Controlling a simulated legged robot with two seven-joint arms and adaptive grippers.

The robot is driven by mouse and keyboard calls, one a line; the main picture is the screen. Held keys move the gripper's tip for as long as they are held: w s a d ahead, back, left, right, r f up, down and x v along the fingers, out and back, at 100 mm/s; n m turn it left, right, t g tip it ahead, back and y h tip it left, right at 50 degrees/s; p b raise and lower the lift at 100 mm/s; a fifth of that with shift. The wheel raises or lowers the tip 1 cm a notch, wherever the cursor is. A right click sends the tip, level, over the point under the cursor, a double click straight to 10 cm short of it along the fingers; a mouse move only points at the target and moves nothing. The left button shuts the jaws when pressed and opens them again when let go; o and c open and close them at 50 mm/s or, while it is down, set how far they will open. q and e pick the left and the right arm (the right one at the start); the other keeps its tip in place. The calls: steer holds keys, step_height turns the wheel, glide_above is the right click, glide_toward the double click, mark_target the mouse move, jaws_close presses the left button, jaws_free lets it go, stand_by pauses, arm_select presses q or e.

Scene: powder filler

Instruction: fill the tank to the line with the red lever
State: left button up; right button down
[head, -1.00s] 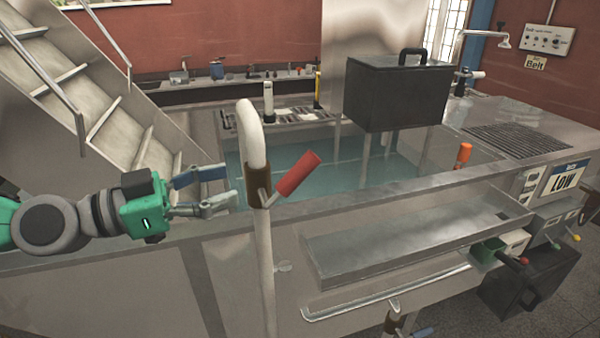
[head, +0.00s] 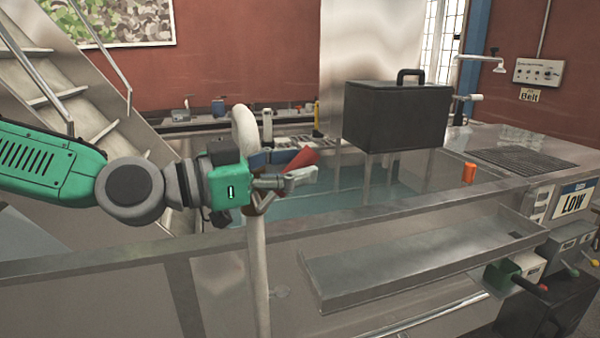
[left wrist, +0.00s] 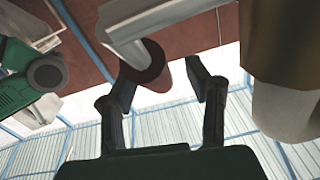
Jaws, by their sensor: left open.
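The red lever (head: 304,157) sticks out from the upright white pipe (head: 258,265), which curves over at its top. My left gripper (head: 296,168) is open at the lever, its fingers reaching past the pipe and partly covering the lever's lower part. In the left wrist view the lever's reddish end (left wrist: 165,72) shows between the tips of the open left gripper (left wrist: 160,82). I cannot tell whether the fingers touch it. The tank (head: 400,208) behind holds blue-green water. I cannot make out the fill line. My right gripper is out of view.
A black box with a handle (head: 395,115) stands above the tank. An orange cylinder (head: 469,173) is near the tank's right end. A metal tray (head: 420,258) is on the front side. A "LOW" sign (head: 573,201) and a green-fronted lever box (head: 503,272) are at right.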

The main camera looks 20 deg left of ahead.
arm_select(q)
steer(key=shift+w+d, duration=0.35)
steer(key=shift+d, duration=0.25)
steer(key=shift+a, duration=0.15)
jaws_close()
steer(key=shift+p, duration=0.4)
step_height(320, 180, down, 6)
steer(key=w+d+g+y+p, duration=0.1)
steer(key=g+y+p, duration=0.4)
steer(key=p, duration=0.8)
steer(key=shift+w+d+f+m+g+y+p, duration=0.2)
steer(key=shift+d+m+g+y+p, duration=0.3)
steer(key=shift+y, duration=0.6)
steer(key=shift+d, duration=0.1)
